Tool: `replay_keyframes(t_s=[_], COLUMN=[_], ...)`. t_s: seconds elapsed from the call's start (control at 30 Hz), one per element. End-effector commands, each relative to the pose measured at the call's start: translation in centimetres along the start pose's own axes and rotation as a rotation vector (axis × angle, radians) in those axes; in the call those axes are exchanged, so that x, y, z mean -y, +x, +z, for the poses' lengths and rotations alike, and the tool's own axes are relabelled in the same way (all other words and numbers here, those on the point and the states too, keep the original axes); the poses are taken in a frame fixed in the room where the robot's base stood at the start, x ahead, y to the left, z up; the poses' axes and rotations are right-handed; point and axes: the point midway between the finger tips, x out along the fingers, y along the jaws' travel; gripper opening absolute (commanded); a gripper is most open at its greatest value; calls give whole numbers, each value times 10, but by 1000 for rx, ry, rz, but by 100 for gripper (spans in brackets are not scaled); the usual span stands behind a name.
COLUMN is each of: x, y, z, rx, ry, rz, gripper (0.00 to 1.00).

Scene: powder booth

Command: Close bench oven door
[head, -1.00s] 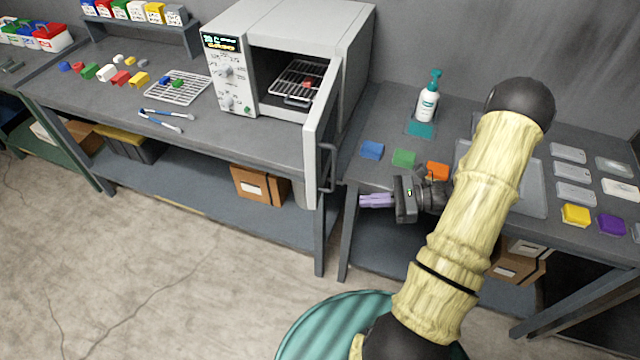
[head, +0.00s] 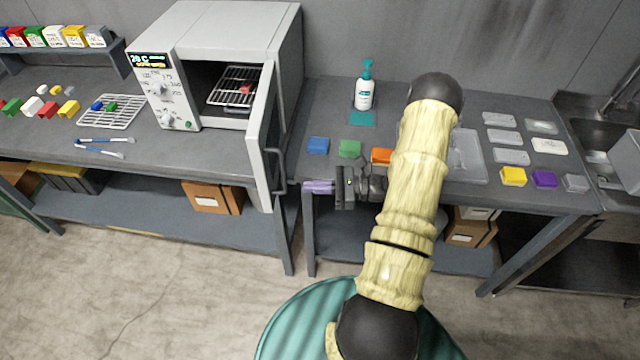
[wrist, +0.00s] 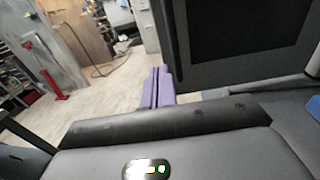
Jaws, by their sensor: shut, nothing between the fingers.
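The white bench oven (head: 220,35) stands on the grey bench at the left in the head view. Its door (head: 262,140) is hinged at the right side and stands wide open, sticking out past the bench front, with a dark handle (head: 277,170) on its right face. A wire rack (head: 236,88) with a small red piece is inside. My gripper (head: 306,187) is shut and empty, with purple fingers pointing left, just right of the handle and apart from the door. In the wrist view my fingers (wrist: 156,88) are together, and the dark door panel (wrist: 245,35) fills the upper right.
The right bench holds blue (head: 318,145), green and orange blocks, a soap bottle (head: 364,88) and a clear tray (head: 466,157). A wire rack (head: 112,112) and blue tweezers (head: 100,150) lie left of the oven.

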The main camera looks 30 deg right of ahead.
Motion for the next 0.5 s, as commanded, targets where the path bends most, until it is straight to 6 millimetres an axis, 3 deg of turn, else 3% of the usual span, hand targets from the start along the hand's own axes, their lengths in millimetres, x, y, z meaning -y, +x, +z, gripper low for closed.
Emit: replay_keyframes(t_s=[0.3, 0.5], x=[-1, 0], y=[57, 82], z=[5, 3], rx=[0, 0], ry=[2, 0], rz=[3, 1], gripper=[0, 0])
